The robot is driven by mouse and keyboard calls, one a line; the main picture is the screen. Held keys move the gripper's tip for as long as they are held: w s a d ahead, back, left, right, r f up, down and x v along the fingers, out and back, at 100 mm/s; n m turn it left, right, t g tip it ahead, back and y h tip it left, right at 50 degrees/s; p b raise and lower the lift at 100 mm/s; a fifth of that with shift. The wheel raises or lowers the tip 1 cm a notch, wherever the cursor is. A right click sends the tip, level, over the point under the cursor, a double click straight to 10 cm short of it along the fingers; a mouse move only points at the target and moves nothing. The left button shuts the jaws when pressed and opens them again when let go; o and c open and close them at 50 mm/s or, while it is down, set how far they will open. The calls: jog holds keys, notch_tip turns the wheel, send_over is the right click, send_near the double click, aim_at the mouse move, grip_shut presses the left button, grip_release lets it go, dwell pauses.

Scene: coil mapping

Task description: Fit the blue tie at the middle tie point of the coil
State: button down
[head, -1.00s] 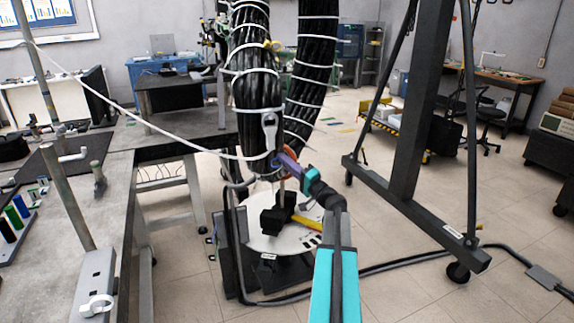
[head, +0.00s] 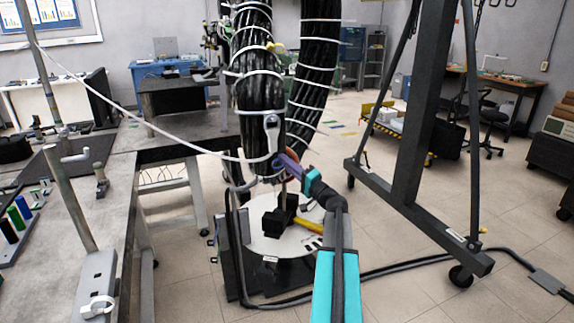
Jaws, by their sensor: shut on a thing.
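The coil (head: 258,96) is a thick black bundle wrapped with several white ties; it hangs in the middle of the head view, with a second leg (head: 314,70) to its right. My gripper (head: 277,163) is at the lower end of the near leg, shut, at the end of my teal and black arm. A small bluish bit shows at its tips and looks like the blue tie, but it is too small to make out clearly. The jaws are close against the coil; I cannot tell whether they touch it. The middle tie point cannot be picked out.
A white line (head: 150,125) runs from the left to the coil's lower end. A round white plate (head: 262,240) stands below it. A workbench (head: 120,215) is at left, a dark wheeled frame (head: 418,110) at right. Cables cross the floor; open floor lies at right.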

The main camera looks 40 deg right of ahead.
jog(key=shift+w+r+b, duration=0.2)
jog(key=shift+w+b, duration=0.25)
jog(key=shift+w, duration=0.05)
dwell(0.8)
jog(key=c, duration=1.7)
grip_release()
jog(key=b+v, duration=0.3)
jog(key=v, duration=1)
jog(key=shift+s+f, duration=0.2)
jog(key=shift+s, duration=0.15)
